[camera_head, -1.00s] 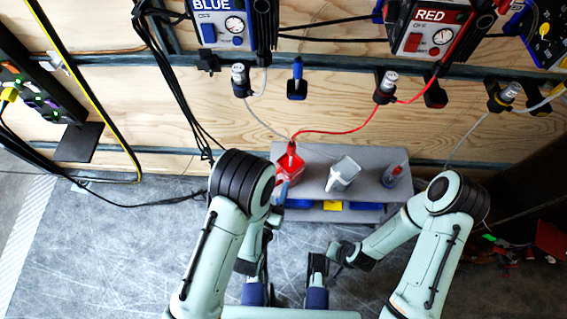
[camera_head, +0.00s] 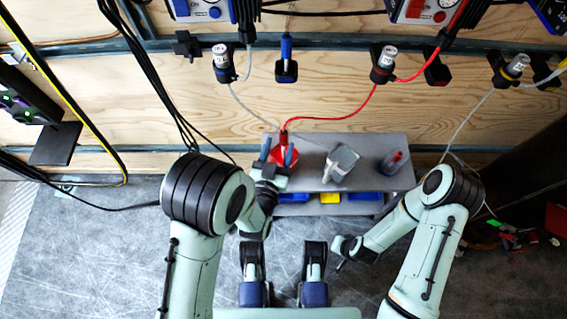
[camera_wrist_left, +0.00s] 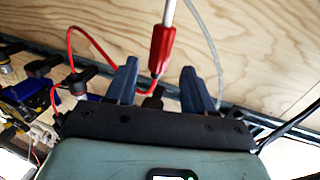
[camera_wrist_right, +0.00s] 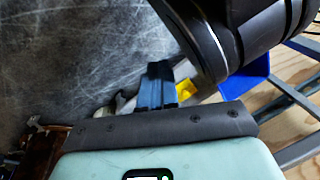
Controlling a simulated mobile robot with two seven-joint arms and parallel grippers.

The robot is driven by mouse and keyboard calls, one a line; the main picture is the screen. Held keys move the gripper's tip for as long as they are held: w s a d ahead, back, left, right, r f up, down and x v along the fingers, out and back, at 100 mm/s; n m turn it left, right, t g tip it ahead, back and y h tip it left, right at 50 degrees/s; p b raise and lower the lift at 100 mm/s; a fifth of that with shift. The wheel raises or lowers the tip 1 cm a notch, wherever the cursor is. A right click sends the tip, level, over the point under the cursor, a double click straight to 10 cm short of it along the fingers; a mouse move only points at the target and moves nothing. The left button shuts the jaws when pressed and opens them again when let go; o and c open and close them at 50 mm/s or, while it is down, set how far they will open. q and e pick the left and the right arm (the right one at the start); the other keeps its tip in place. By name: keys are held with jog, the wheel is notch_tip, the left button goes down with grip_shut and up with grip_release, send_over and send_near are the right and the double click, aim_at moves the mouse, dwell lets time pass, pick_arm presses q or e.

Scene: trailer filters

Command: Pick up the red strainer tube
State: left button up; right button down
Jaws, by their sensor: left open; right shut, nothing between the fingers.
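The red strainer tube (camera_head: 283,139) stands at the left end of the grey shelf, by a red container (camera_head: 277,160), with a red hose rising from it. In the left wrist view the red tube (camera_wrist_left: 162,48), with a pale shaft above it, appears between my left fingers and beyond their tips. My left gripper (camera_head: 277,154) is open over the red container; its blue fingers also show in the left wrist view (camera_wrist_left: 160,82). The fingers partly hide the container. My right gripper (camera_wrist_right: 156,80) is shut and empty, low and away from the shelf.
A grey-white container (camera_head: 341,162) and a small bottle with a red top (camera_head: 394,161) stand farther right on the grey shelf (camera_head: 365,146). Blue and yellow bins sit below. Hoses and cables hang along the wooden wall. Grey floor lies in front.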

aim_at(282, 139)
pick_arm(q)
jog(key=b+x, duration=0.1)
jog(key=x, duration=0.3)
jog(key=shift+w+d, duration=0.2)
jog(key=shift+w, duration=0.1)
pick_arm(e)
jog(key=shift+s+d+f+g, duration=0.15)
jog(key=shift+s+f+g, duration=0.25)
jog(key=shift+s+f, duration=0.5)
pick_arm(q)
jog(key=shift+c, duration=0.4)
pick_arm(e)
jog(key=shift+s+r, duration=0.1)
jog(key=shift+r, duration=0.05)
pick_arm(q)
grip_shut()
jog(key=shift+r, duration=0.1)
